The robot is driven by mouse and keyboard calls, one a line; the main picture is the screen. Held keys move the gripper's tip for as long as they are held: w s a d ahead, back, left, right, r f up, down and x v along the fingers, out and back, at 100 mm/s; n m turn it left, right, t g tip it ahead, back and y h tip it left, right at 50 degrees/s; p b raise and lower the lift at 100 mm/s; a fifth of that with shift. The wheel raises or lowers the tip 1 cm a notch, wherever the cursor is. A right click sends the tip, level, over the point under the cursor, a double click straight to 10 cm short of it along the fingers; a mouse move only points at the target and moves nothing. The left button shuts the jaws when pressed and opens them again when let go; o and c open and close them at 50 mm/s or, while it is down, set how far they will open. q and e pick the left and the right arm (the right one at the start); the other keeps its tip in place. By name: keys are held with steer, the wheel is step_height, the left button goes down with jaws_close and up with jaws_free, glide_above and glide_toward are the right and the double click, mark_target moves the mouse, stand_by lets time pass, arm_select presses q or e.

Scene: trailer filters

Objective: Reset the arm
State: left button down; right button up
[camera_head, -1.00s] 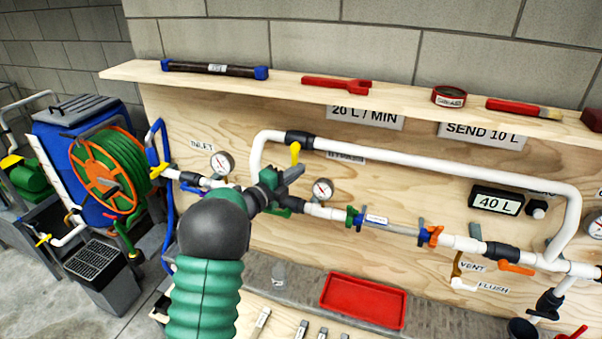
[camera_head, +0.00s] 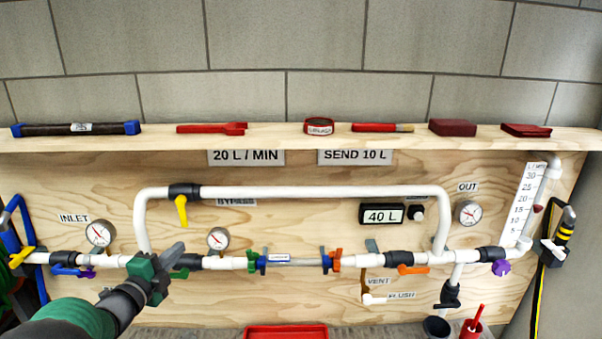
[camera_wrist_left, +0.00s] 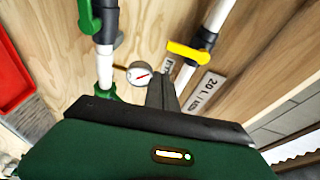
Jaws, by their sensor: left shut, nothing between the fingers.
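My left arm comes in from the lower left in the head view. My left gripper (camera_head: 174,255) is shut and empty, in front of the white pipe run near the lower left of the board. It hides part of the pipe behind it. In the left wrist view the shut fingers (camera_wrist_left: 162,95) point toward the wooden board, between a gauge (camera_wrist_left: 138,73) and a yellow valve handle (camera_wrist_left: 188,52). I cannot tell whether the fingers touch anything. My right gripper is in neither view.
The white bypass pipe (camera_head: 320,192) loops above the lower run. A shelf (camera_head: 270,140) above holds several tools and tins. A red tray (camera_head: 285,333) lies below. A 40 L display (camera_head: 383,214) and an outlet gauge (camera_head: 469,213) sit at right.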

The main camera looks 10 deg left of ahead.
arm_select(q)
steer(key=s+d+f+n+g+y, duration=0.1)
steer(key=s+d+f+n+g, duration=0.25)
steer(key=d+f+n, duration=0.25)
steer(key=s+d+f+n+g+y, duration=0.2)
steer(key=s+d+f+n+g, duration=0.15)
steer(key=d+f+n, duration=0.3)
steer(key=s+d+f+n+g, duration=0.1)
steer(key=s+d+f+g, duration=0.1)
steer(key=s, duration=0.4)
steer(key=s+d+f+n+g+h, duration=0.1)
steer(key=s+d+f+n+g, duration=0.1)
steer(key=s+d, duration=0.4)
steer(key=s+d+f+n+g+h, duration=0.1)
steer(key=s+d+f+n+g, duration=0.1)
steer(key=s+d+f+g, duration=0.1)
steer(key=s+d+f, duration=0.1)
steer(key=s, duration=0.1)
steer(key=shift+s+f+g, duration=0.4)
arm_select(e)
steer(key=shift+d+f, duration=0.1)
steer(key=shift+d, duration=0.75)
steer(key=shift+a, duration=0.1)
arm_select(q)
steer(key=shift+a, duration=0.35)
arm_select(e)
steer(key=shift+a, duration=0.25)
